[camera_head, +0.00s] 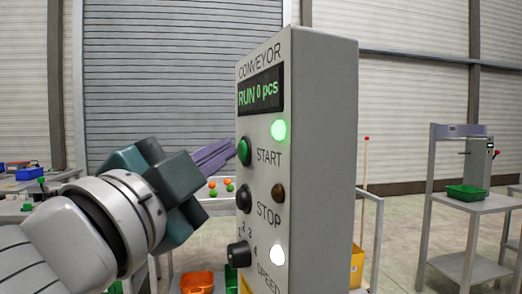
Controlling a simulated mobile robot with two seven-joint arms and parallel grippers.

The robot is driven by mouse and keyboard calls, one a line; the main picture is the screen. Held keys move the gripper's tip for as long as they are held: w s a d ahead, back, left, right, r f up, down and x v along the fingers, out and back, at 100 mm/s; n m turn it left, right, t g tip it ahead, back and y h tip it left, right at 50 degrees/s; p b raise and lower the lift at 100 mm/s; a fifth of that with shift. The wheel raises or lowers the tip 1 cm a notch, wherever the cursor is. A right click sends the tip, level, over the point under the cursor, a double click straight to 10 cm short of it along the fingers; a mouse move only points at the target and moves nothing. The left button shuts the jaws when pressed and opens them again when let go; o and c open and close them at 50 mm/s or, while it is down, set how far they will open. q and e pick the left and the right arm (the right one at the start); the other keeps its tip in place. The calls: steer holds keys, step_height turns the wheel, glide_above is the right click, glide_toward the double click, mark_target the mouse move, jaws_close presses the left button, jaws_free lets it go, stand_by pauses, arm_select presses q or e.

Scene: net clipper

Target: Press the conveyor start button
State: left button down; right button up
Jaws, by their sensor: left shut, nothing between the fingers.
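The conveyor control box (322,150) stands upright in the middle of the head view, with its labelled face turned to the left. Its display (260,92) reads "RUN 0 pcs". The green start button (244,152) sits beside the word START, above the dark stop button (244,199). My left gripper (233,149) comes in from the left with its purple fingers shut and empty. The fingertips are right at the start button; I cannot tell whether they touch it. My right gripper is not in view.
A green lamp (279,130) and a white lamp (278,253) glow on the box; a brown lamp (278,193) looks unlit. A speed knob (239,254) is below. An orange bin (197,282) is low behind. A grey table with a green tray (467,193) stands right.

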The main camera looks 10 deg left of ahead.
arm_select(q)
steer(key=shift+s+a, duration=0.4)
steer(key=shift+a, duration=0.25)
steer(key=shift+a, duration=0.15)
steer(key=shift+s+a+p, duration=0.15)
steer(key=shift+s+a, duration=0.25)
steer(key=shift+a, duration=0.3)
steer(key=shift+s+a+p, duration=0.1)
steer(key=shift+s+a, duration=0.3)
steer(key=shift+a, duration=0.25)
steer(key=shift+s+a+p, duration=0.15)
steer(key=shift+s+a, duration=0.25)
steer(key=shift+a, duration=0.3)
